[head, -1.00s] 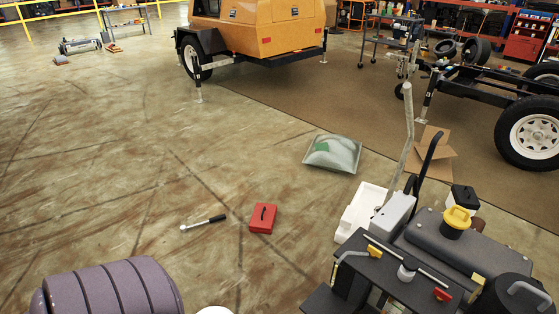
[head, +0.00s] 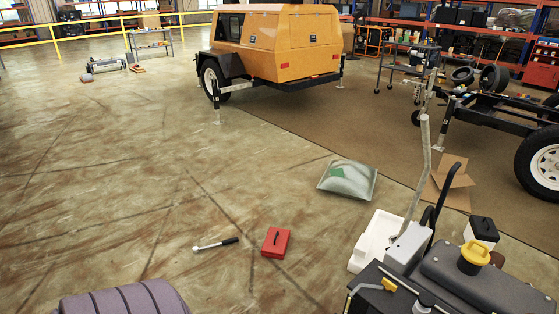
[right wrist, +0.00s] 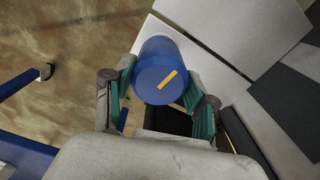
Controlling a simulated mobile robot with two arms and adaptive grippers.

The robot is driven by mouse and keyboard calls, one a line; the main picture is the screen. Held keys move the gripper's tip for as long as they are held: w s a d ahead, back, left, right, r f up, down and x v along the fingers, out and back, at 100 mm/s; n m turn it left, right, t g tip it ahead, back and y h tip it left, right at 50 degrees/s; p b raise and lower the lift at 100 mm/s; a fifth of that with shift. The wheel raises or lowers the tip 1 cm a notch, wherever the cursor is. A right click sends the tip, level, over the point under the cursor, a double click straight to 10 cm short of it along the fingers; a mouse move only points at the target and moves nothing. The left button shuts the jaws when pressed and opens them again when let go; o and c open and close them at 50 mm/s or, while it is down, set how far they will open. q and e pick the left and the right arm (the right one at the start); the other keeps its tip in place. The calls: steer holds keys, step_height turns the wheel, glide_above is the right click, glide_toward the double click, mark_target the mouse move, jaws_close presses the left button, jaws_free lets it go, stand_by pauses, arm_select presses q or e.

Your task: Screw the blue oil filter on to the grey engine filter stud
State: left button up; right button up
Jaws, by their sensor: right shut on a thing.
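The blue oil filter (right wrist: 158,72) is a short blue cylinder with a yellow stripe on its end face, seen in the right wrist view. My right gripper (right wrist: 160,96) is shut on it, with a green-padded finger on each side. I cannot pick out the grey engine filter stud in either current view. My left gripper is not in view, and the right gripper does not show in the head view.
Dark equipment with a yellow-capped part (head: 473,256) stands at the lower right. A red box (head: 276,242) and a ratchet wrench (head: 215,244) lie on the floor. Left floor is mostly clear.

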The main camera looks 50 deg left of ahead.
steer(key=shift+s+f, duration=0.15)
steer(key=shift+m, duration=1.1)
steer(key=m, duration=0.3)
steer(key=shift+f, duration=0.1)
steer(key=o, duration=1.4)
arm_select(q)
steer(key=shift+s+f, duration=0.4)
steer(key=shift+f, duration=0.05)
